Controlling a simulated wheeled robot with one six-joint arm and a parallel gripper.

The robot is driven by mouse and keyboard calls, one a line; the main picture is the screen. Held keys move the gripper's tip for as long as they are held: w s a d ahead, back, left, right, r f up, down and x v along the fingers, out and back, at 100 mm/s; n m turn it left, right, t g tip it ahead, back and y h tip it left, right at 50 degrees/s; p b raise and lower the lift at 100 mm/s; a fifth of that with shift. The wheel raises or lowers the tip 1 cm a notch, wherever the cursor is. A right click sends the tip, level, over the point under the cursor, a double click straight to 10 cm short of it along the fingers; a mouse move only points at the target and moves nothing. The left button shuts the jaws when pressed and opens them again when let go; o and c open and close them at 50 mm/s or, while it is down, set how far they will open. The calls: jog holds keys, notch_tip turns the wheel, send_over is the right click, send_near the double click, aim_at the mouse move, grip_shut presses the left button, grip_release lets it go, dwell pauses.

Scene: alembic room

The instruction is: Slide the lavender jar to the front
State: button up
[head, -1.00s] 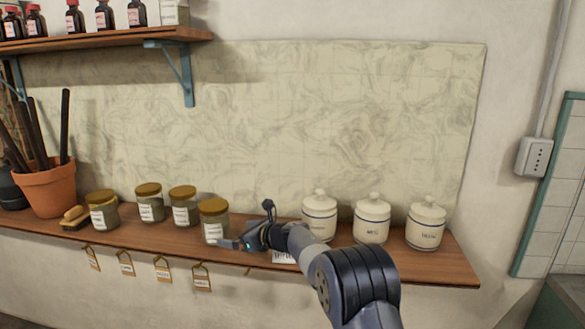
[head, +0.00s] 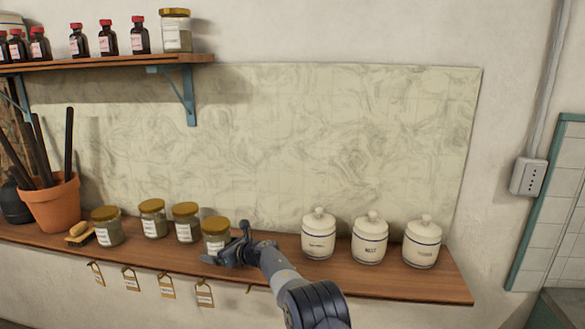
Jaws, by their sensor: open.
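Several glass jars with gold lids and white labels stand on the lower wooden shelf (head: 370,284). The labels are too small to read, so I cannot tell which is the lavender jar. The rightmost glass jar (head: 214,227) is nearest my gripper (head: 226,247). My gripper is open, with one finger low in front of this jar and the other at its right side. It hides the jar's lower right part, and I cannot tell whether it touches. The other glass jars are the left one (head: 107,227), one behind it (head: 153,219) and a middle one (head: 186,223).
Three white lidded canisters (head: 369,239) stand on the right of the shelf. A terracotta pot (head: 53,203) with dark sticks and a brush (head: 79,233) are at the left. Tags (head: 167,287) hang below the front edge. An upper shelf (head: 110,63) holds bottles and a glass jar (head: 176,31).

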jog(key=shift+c, duration=0.2)
jog(key=c, duration=0.7)
jog(key=shift+a, duration=0.15)
jog(key=shift+s+a+b, duration=0.3)
jog(key=shift+a+b, duration=0.1)
jog(key=shift+b, duration=0.05)
jog(key=o, duration=0.7)
jog(key=shift+o, duration=0.2)
